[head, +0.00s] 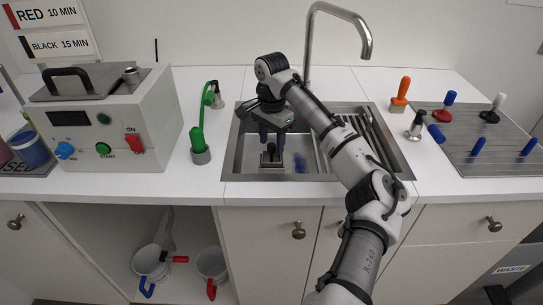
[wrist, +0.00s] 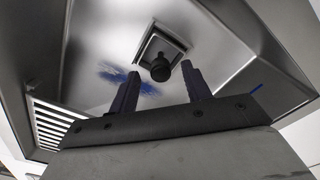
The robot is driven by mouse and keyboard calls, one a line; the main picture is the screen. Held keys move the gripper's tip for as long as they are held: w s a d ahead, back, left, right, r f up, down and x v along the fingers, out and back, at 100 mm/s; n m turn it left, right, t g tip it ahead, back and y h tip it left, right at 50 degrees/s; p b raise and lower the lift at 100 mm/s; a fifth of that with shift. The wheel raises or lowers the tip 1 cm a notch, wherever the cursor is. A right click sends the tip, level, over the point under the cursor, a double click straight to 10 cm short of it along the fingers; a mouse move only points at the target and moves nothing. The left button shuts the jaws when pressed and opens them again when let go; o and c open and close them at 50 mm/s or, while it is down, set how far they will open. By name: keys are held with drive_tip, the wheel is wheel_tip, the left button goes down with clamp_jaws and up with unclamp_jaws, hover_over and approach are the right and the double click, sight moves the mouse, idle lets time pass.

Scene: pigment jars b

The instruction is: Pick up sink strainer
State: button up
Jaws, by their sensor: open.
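The sink strainer is a square metal piece with a dark round knob, sitting at the drain in the bottom of the steel sink (head: 240,150). In the head view the strainer (head: 271,160) is just below my gripper (head: 272,142), which points down into the basin. In the wrist view the strainer's knob (wrist: 160,70) appears between and beyond my two dark fingers (wrist: 158,78). The fingers are apart with nothing held between them. I cannot tell exactly how far the fingertips are above the knob.
A blue stain (head: 300,163) marks the basin floor beside the strainer. Sink walls surround my gripper, and a tall faucet (head: 340,12) arches behind. A grey machine (head: 105,120) and green-hosed tool (head: 198,135) stand left.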

sight(272, 155)
drive_tip(key=shift+f, duration=1.4)
clamp_jaws()
drive_tip(key=shift+r, duration=0.2)
